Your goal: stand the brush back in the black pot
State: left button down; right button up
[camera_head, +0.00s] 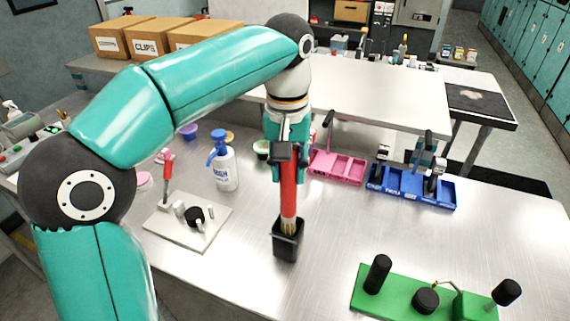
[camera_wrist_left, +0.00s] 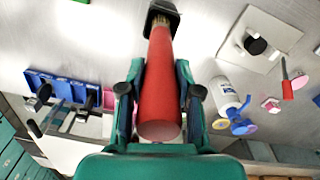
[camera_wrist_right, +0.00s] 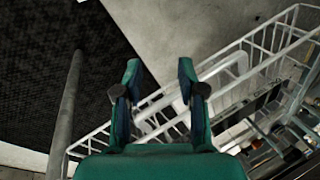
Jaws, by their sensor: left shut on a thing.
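The brush has a red handle (camera_head: 289,197) and tan bristles pointing down. My left gripper (camera_head: 288,168) is shut on the handle and holds the brush nearly upright. The black pot (camera_head: 286,248) stands on the metal table under the brush, and the bristle end is at or inside its mouth; how deep I cannot tell. In the left wrist view the red handle (camera_wrist_left: 161,85) lies between the fingers, with the black pot (camera_wrist_left: 164,8) at its far end. My right gripper (camera_wrist_right: 158,82) is open and empty, seen only in its own wrist view, away from the table.
A white board with a red-handled tool (camera_head: 188,222) and a white spray bottle (camera_head: 223,168) stand left of the pot. A pink tray (camera_head: 337,167) and a blue tray (camera_head: 411,187) are behind right. A green fixture (camera_head: 425,297) is front right. Bare table lies right of the pot.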

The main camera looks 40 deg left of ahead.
aim_at(288, 191)
pick_arm(q)
jog(key=shift+f+b, duration=1.8)
jog(key=shift+f, duration=1.05)
jog(key=c, duration=0.7)
grip_release()
notch_tip(288, 191, up, 7)
jog(key=shift+f, duration=0.15)
jog(key=shift+r, duration=0.35)
